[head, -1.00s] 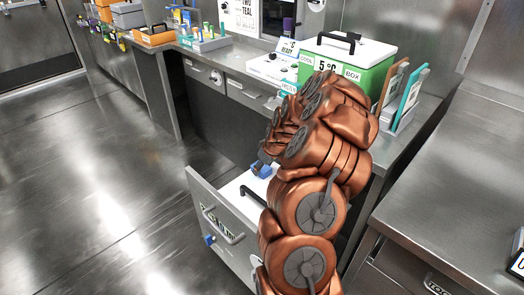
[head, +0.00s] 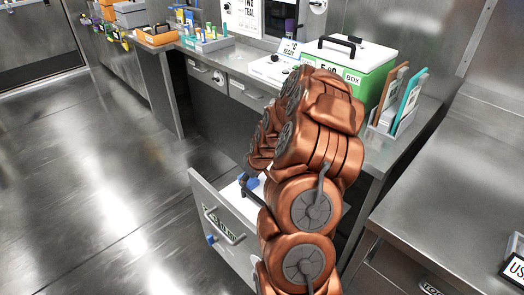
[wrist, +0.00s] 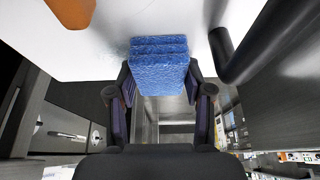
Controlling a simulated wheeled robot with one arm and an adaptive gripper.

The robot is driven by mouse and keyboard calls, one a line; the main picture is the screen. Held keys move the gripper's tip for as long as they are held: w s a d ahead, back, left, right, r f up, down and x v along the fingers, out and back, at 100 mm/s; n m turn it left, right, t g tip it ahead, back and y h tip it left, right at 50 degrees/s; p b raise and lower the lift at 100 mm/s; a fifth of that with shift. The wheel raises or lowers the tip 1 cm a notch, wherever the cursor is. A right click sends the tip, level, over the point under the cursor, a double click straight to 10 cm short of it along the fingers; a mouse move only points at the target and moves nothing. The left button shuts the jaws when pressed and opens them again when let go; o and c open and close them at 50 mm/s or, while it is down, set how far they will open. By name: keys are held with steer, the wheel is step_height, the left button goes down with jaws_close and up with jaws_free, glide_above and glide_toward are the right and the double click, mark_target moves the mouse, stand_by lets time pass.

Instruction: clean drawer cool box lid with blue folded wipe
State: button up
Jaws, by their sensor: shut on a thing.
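My gripper (wrist: 158,105) is shut on the blue folded wipe (wrist: 158,62), a thick layered blue pad between its two fingers. The wipe's far end is at the white lid (wrist: 110,55) of the drawer cool box; whether it presses on it I cannot tell. An orange-brown patch (wrist: 72,10) is on the lid, left of the wipe in the wrist view. The lid's black handle (wrist: 232,58) is to the right. In the head view the wipe (head: 250,183) shows small above the white lid (head: 231,194), inside the open drawer (head: 212,222). My arm hides most of the lid.
A green cool box (head: 372,82) with a white lid stands on the counter above, near my arm. A rack with upright boards (head: 400,112) is beside it. A steel counter (head: 455,180) is on the right. The floor (head: 90,180) at left is clear.

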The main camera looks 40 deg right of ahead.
mark_target(263, 175)
steer(key=shift+d+p, duration=0.3)
steer(key=shift+d, duration=3.3)
steer(key=shift+s+r+p, duration=0.1)
steer(key=shift+r+p, duration=0.05)
steer(key=shift+p, duration=0.3)
steer(key=shift+a+f, duration=0.2)
steer(key=shift+a, duration=0.15)
steer(key=shift+a+b, duration=0.45)
steer(key=shift+a, duration=3.05)
steer(key=shift+f+b, duration=0.2)
steer(key=shift+b, duration=0.3)
steer(key=shift+d+r, duration=0.2)
steer(key=shift+d, duration=0.2)
steer(key=shift+d+b, duration=0.9)
steer(key=shift+d, duration=2.45)
step_height(263, 175, up, 8)
steer(key=shift+r, duration=0.15)
